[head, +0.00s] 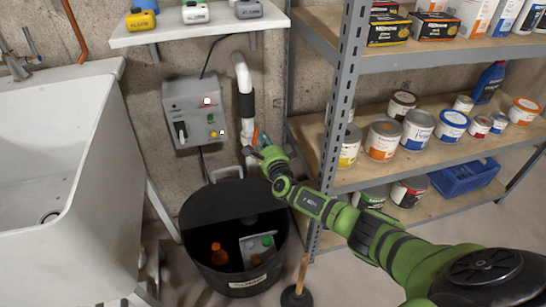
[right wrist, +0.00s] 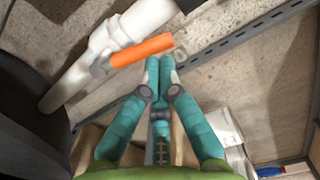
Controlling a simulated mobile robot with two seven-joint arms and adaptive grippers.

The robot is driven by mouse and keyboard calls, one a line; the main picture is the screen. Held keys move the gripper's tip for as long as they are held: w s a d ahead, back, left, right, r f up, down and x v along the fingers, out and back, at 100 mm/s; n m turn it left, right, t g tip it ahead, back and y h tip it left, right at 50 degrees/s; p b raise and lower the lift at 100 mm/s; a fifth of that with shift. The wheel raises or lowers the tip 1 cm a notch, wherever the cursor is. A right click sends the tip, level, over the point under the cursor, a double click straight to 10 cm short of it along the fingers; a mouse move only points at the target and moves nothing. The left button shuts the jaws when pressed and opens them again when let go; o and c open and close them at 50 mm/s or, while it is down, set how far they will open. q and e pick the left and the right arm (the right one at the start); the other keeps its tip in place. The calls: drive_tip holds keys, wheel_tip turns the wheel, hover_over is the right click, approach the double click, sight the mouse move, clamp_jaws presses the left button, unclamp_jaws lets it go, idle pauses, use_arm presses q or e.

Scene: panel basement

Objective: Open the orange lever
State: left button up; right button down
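The orange lever (head: 255,136) is mounted on the white pipe (head: 242,72) on the back wall, just right of the grey control box. In the right wrist view the lever (right wrist: 142,50) sticks out to the right from a valve on the white pipe (right wrist: 72,88). My right gripper (head: 262,147) is beside the lever in the head view and partly covers the valve area. In the right wrist view its teal fingertips (right wrist: 160,62) are together with nothing between them, close to the lever's free end. I cannot tell whether they touch it. My left gripper is not in view.
A grey control box (head: 196,112) is left of the pipe. A metal shelf post (head: 337,110) and shelves of cans stand close on the right. A white sink (head: 95,150) is at the left, and a plunger (head: 297,296) stands in front.

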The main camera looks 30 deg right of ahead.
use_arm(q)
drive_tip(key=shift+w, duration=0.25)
use_arm(e)
drive_tip(key=shift+w+a+r, duration=0.2)
drive_tip(key=shift+w+r, duration=0.05)
drive_tip(key=shift+r, duration=0.3)
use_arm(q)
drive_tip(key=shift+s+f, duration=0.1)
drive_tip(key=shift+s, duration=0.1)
use_arm(e)
drive_tip(key=shift+r, duration=0.1)
idle(1.6)
use_arm(q)
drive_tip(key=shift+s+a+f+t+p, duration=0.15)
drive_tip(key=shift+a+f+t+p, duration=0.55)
drive_tip(key=shift+p, duration=1.1)
use_arm(e)
drive_tip(key=s+d+f, duration=0.1)
drive_tip(key=s+f, duration=0.1)
drive_tip(key=s, duration=1)
drive_tip(key=shift+d, duration=0.35)
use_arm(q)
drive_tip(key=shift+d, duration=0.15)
